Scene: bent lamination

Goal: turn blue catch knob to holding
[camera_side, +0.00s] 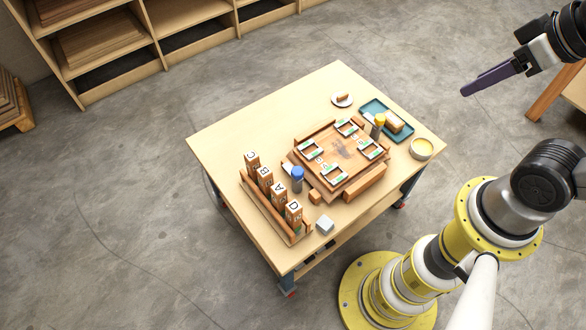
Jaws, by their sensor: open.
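A blue knob (297,174) on a dark upright body stands on the table, at the left corner of the wooden fixture board (335,160). I take it to be the catch knob; its turn position is too small to tell. My gripper (466,92) is at the upper right, well away from the knob and beyond the table's right side. Its long dark fingers point left and down. It is open, with nothing visible in it.
A rack of lettered wooden blocks (267,205) stands left of the knob. A teal tray (402,130), a yellow-topped bottle (379,120), a round cup (421,149) and a small white block (325,225) are also on the table (230,135). Its far left part is clear.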

